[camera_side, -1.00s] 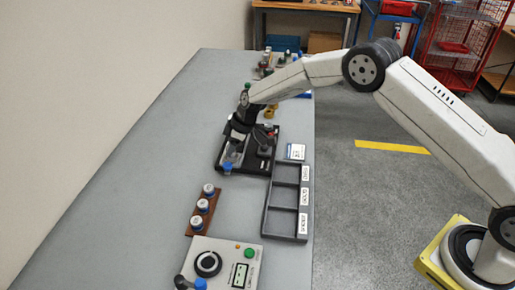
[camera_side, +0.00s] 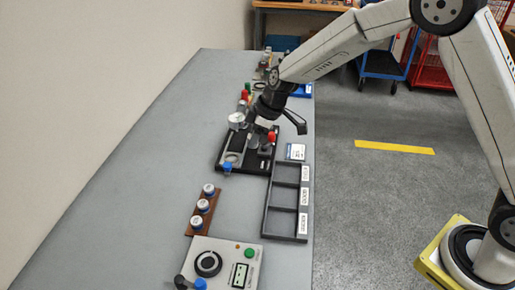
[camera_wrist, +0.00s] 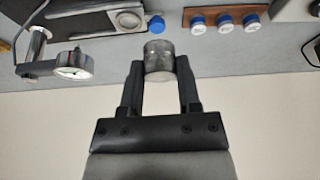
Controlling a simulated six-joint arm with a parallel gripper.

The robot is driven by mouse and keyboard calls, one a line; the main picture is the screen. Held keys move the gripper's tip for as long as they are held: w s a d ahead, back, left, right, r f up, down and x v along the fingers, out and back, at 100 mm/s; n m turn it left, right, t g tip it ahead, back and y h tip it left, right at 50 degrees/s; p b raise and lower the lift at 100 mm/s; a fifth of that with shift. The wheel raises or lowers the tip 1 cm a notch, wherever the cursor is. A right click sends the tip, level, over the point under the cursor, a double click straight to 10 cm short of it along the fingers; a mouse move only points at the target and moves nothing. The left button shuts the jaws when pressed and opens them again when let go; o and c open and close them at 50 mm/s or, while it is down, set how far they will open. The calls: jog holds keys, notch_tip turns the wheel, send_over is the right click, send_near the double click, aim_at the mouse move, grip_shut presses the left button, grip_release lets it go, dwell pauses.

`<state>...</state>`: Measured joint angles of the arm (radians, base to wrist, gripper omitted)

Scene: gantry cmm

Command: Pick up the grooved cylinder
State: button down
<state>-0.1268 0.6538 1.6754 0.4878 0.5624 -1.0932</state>
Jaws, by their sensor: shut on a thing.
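The grooved cylinder (camera_wrist: 158,60) is a short grey metal piece with a groove line around it. In the wrist view it stands between the two dark fingers of my gripper (camera_wrist: 160,72), which are shut on it from both sides. In the side view my gripper (camera_side: 256,132) is over the black tray (camera_side: 228,154), tilted. The cylinder is small and mostly hidden there, so I cannot tell its exact gap above the tray.
A dial gauge on a stand (camera_wrist: 73,64) is close by. A blue-capped piece (camera_side: 227,168) sits at the tray's near edge. A wooden rack (camera_side: 203,210) with blue-rimmed pieces, a grey compartment bin (camera_side: 270,215) and a control box (camera_side: 225,262) stand nearer. The table's left side is clear.

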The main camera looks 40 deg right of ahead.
jog(key=shift+s+d+r, duration=0.15)
jog(key=shift+s+r, duration=0.2)
jog(key=shift+s, duration=0.4)
jog(key=shift+s+d+r, duration=0.1)
jog(key=shift+s+r, duration=0.2)
jog(key=shift+s, duration=0.4)
jog(key=shift+s+d+r, duration=0.15)
jog(key=shift+s+r, duration=0.2)
jog(key=shift+s, duration=0.4)
jog(key=shift+s+f, duration=0.1)
jog(key=n+g+y, duration=0.1)
jog(key=n+g, duration=0.1)
jog(key=n, duration=0.3)
send_over(281, 198)
notch_tip(281, 198, down, 6)
jog(key=shift+s+d+f+n, duration=0.2)
jog(key=shift+d+f+n, duration=0.3)
jog(key=shift+d+f, duration=0.15)
jog(key=shift+f, duration=0.15)
jog(key=shift+f, duration=2.9)
jog(key=shift+f, duration=1)
